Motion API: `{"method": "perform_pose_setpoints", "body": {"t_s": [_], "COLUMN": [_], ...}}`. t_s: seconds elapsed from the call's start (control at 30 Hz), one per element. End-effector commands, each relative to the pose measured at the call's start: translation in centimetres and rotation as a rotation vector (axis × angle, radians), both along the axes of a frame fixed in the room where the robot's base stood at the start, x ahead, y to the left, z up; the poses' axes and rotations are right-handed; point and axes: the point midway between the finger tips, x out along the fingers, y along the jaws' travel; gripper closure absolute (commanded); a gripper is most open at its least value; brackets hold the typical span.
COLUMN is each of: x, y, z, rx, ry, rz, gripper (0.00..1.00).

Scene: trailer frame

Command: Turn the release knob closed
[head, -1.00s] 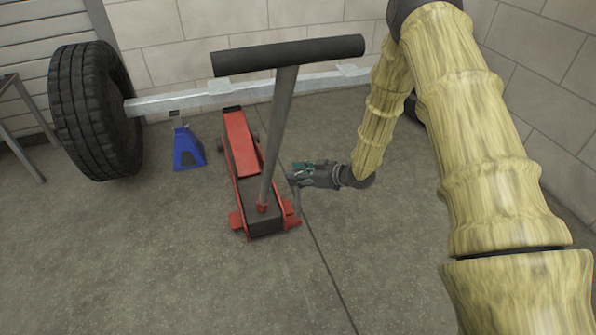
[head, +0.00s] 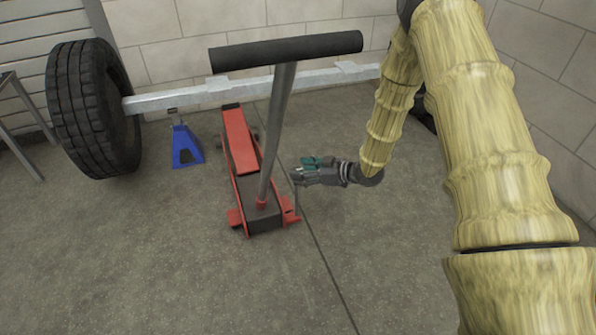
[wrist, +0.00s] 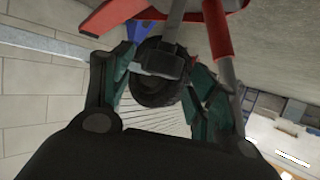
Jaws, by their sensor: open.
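The red floor jack (head: 238,145) stands on the floor with its T-handle (head: 282,110) leaning up. A thin grey stem (head: 296,200) rises at the jack's right rear side, beside my gripper (head: 297,177). In the wrist view, a grey stem with a blocky grey head (wrist: 157,62), which looks like the release knob, comes down between the teal fingers of my gripper (wrist: 160,72). The fingers are open, one on each side of the head. I cannot tell whether either finger touches it. The knob's turn position is not clear.
The jack's handle shaft and red socket (wrist: 216,35) pass close to the right finger in the wrist view. A blue jack stand (head: 185,148), a tyre (head: 95,110) and a grey axle beam (head: 180,101) are behind. The floor in front is clear.

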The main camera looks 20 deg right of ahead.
Motion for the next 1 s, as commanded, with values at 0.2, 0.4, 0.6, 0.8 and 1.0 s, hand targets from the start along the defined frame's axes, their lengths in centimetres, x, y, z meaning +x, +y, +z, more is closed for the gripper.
{"method": "perform_pose_setpoints", "body": {"t_s": [0.2, 0.4, 0.6, 0.8, 1.0], "x": [-2.7, -4.6, -5.7, -5.9, -5.9], "y": [-2.8, -4.9, -6.0, -6.2, -6.1], "z": [1.6, 2.8, 3.4, 3.5, 3.5], "rx": [0.001, 0.001, 0.001, 0.0, 0.001], "ry": [-0.001, -0.001, 0.0, 0.0, 0.0], "rz": [-0.002, -0.002, -0.001, -0.001, 0.0], "gripper": [0.41, 0.41, 0.41, 0.41, 0.41]}}
